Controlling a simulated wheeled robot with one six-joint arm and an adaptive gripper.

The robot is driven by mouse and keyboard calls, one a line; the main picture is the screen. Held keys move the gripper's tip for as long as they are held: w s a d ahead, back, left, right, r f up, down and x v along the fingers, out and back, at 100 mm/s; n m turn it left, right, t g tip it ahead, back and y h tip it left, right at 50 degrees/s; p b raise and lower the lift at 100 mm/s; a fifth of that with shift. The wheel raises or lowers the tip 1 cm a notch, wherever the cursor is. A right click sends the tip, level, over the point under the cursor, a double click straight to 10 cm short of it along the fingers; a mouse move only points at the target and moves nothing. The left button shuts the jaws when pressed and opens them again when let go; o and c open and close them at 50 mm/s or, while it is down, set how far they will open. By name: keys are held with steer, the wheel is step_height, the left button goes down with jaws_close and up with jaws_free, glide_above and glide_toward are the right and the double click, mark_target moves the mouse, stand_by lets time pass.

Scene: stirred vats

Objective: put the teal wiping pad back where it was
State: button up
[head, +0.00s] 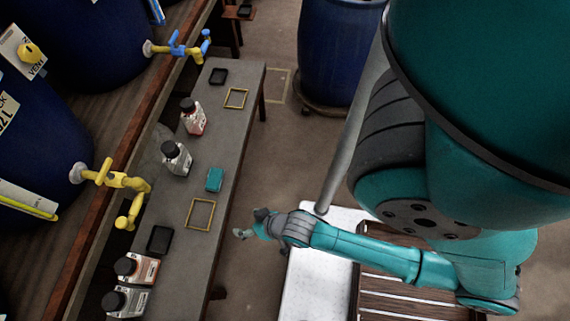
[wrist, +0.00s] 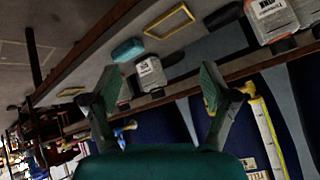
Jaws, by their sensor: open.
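The teal wiping pad (head: 214,180) lies on the narrow grey bench (head: 224,138), between a white bottle and the larger yellow outlined frame (head: 200,214). It lies outside both yellow frames. It also shows in the wrist view (wrist: 127,50), above and beyond my left finger, with a yellow frame (wrist: 169,21) to its right. My gripper (head: 243,233) is off the bench's right side in the head view, apart from the pad. In the wrist view my gripper (wrist: 158,84) has its two fingers spread wide with nothing held between them.
A smaller yellow frame (head: 236,98) lies toward the bench's far end. Black trays (head: 160,239) and (head: 218,76), and several bottles (head: 177,157) line the bench's left side. Blue vats with yellow taps (head: 112,180) stand left. A blue drum (head: 337,50) stands on the floor beyond.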

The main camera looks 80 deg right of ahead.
steer(key=s+a+r+n+t, duration=0.1)
steer(key=s+r+n+t, duration=0.1)
steer(key=s+r, duration=0.2)
steer(key=s+a+r+n+t+y, duration=0.1)
steer(key=s+r, duration=0.3)
steer(key=r, duration=0.7)
steer(key=s+a+r+n+t, duration=0.2)
steer(key=s+r+n+t, duration=0.1)
steer(key=r, duration=0.5)
steer(key=shift+s+a+r+n+y, duration=0.2)
steer(key=shift+s+n+y, duration=0.1)
steer(key=shift+s+n, duration=0.25)
